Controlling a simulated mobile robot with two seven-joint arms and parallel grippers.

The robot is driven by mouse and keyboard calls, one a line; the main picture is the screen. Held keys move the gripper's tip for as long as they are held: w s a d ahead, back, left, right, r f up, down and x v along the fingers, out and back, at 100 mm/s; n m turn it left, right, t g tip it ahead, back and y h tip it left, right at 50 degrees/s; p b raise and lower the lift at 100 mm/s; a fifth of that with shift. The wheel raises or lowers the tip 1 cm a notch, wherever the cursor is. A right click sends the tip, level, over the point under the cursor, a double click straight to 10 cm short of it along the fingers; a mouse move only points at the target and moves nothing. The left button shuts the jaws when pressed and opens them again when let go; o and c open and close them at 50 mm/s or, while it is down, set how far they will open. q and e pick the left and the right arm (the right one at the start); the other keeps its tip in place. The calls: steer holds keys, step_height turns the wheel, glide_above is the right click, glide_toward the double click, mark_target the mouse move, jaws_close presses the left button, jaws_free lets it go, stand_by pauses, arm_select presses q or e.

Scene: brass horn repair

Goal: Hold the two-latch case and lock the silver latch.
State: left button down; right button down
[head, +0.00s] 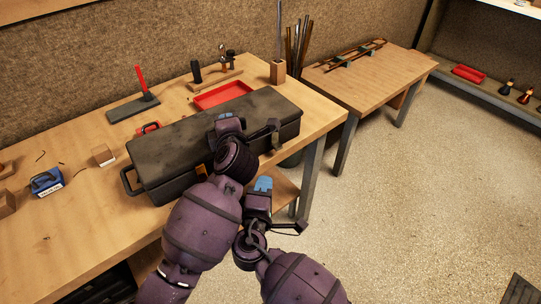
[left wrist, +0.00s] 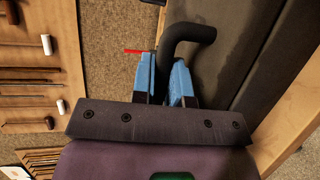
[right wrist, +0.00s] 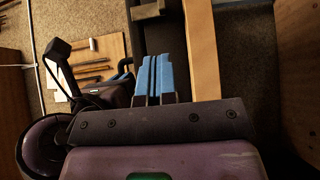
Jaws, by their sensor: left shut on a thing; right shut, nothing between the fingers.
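The dark two-latch case (head: 170,150) lies on the workbench with its lid down. A brass-coloured latch (head: 202,172) shows on its front, partly beside my left arm. A greyer latch (head: 276,141), apparently the silver one, is near the right end; its state is too small to tell. My right gripper (head: 263,184) is shut and empty, below and in front of the case, apart from the latch.
A red tray (head: 222,95) and a tool rack (head: 217,79) stand behind the case. A blue object (head: 46,182) and small wooden blocks lie on the bench (head: 90,225) to the left. A second table (head: 370,73) stands at the right, with open floor before it.

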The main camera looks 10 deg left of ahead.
mark_target(281, 148)
steer(key=shift+w, duration=0.1)
steer(key=w, duration=0.9)
steer(key=shift+w+d, duration=0.15)
steer(key=shift+w, duration=0.25)
steer(key=shift+w+d, duration=1.05)
steer(key=shift+d, duration=0.05)
steer(key=shift+s, duration=0.1)
steer(key=s, duration=1)
steer(key=shift+a, duration=0.35)
